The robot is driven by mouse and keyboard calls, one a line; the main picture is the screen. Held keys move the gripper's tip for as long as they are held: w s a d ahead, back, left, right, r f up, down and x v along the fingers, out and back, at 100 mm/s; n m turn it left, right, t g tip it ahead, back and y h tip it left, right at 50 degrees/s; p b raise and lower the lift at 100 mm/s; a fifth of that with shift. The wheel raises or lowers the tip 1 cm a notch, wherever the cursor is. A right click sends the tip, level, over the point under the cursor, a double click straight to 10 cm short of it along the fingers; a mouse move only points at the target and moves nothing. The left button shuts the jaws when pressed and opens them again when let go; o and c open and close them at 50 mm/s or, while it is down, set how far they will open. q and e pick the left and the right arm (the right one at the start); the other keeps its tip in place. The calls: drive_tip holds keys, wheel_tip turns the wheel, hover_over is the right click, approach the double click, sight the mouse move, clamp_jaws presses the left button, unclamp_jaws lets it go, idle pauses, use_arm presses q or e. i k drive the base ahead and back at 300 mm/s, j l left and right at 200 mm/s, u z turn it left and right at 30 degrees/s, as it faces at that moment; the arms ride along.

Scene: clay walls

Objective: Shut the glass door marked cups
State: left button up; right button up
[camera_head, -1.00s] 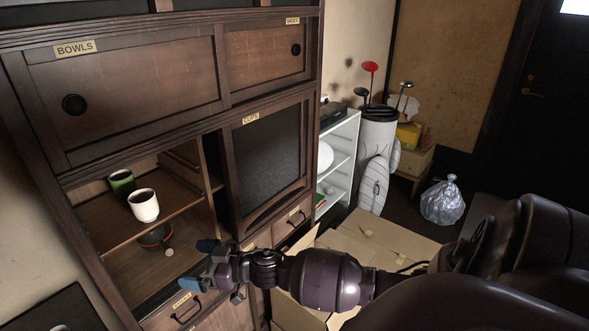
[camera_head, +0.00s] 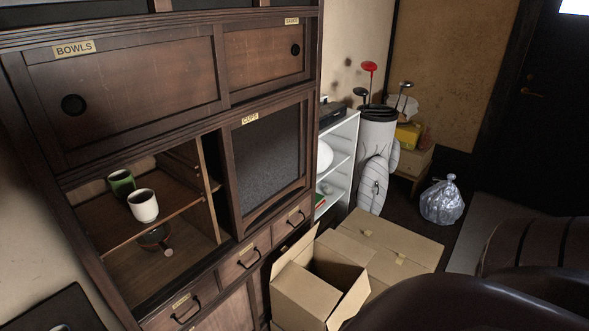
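The glass door marked cups (camera_head: 268,160) is a dark-framed panel with dark glass in the wooden cabinet. It sits at the right side of the lower shelf opening, and its cups label (camera_head: 250,118) is on its top rail. To its left the compartment is uncovered and stands open, with a narrow dark gap beside the door. Inside it are a green cup (camera_head: 121,183) and a white cup (camera_head: 144,206) on the shelf, and a dark bowl (camera_head: 155,237) below. Neither gripper is in view.
An open cardboard box (camera_head: 318,290) and a closed one (camera_head: 390,240) stand on the floor in front of the cabinet's right side. A white shelf (camera_head: 340,165), a golf bag (camera_head: 376,160) and a silver bag (camera_head: 442,202) are farther back.

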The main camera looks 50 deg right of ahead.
sight(261, 153)
drive_tip(key=z, duration=1.4)
